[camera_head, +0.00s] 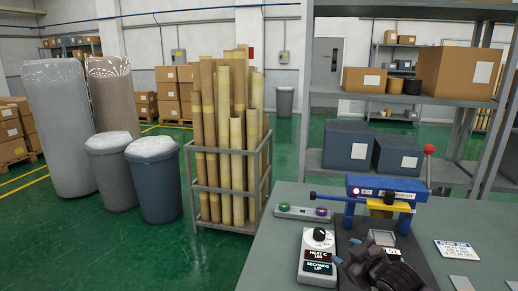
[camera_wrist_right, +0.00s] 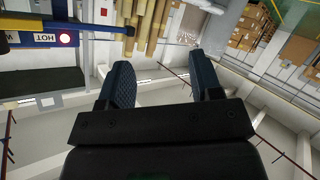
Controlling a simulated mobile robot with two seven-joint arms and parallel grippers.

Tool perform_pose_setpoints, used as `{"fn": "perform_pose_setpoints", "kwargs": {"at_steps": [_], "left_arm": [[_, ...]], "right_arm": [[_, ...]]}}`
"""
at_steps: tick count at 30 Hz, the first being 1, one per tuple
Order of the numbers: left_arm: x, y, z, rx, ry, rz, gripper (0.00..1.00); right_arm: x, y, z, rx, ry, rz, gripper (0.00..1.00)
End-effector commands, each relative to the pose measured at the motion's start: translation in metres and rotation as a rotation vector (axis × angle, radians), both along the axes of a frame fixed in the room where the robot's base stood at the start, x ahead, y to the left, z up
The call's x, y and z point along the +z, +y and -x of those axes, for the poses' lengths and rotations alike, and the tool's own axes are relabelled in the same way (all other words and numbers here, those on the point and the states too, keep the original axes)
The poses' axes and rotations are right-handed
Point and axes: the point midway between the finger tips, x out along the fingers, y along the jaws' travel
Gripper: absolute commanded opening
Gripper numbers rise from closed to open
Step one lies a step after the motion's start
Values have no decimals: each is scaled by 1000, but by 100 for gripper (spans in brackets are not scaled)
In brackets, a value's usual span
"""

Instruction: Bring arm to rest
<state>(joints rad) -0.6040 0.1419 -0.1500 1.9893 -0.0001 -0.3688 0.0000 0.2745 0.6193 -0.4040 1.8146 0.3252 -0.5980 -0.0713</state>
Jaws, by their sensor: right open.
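My right arm comes in at the bottom right of the head view, with its dark gripper (camera_head: 374,260) low over the grey table (camera_head: 270,262), in front of the blue and yellow heat sealer (camera_head: 385,190). In the right wrist view the two dark fingers of the gripper (camera_wrist_right: 163,78) stand wide apart with nothing between them. The sealer shows upside down at that view's upper left, apart from the fingers. My left arm and left gripper are not in view.
A white control box (camera_head: 319,257) stands left of the gripper. A bar with green and purple buttons (camera_head: 302,213) lies behind it. A label card (camera_head: 457,250) lies right. Beyond the table are a rack of tall rolls (camera_head: 232,150), bins and shelves.

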Motion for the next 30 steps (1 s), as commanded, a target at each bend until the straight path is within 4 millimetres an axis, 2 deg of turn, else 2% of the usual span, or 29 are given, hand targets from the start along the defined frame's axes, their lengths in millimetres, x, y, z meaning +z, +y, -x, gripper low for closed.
{"fn": "perform_pose_setpoints", "kwargs": {"at_steps": [1,5,13,24,27,30], "left_arm": [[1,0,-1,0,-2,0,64],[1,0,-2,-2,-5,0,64],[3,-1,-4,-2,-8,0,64],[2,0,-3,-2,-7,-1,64],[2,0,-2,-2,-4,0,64],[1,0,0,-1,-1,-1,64]], "right_arm": [[-11,3,15,-16,-14,-44,59],[-31,3,48,-64,-55,-126,59],[-81,-15,125,-213,-55,-221,59],[-170,-45,254,-462,155,-287,59],[-185,-46,278,-494,201,-294,59],[-193,-47,293,-508,228,-292,59]]}}
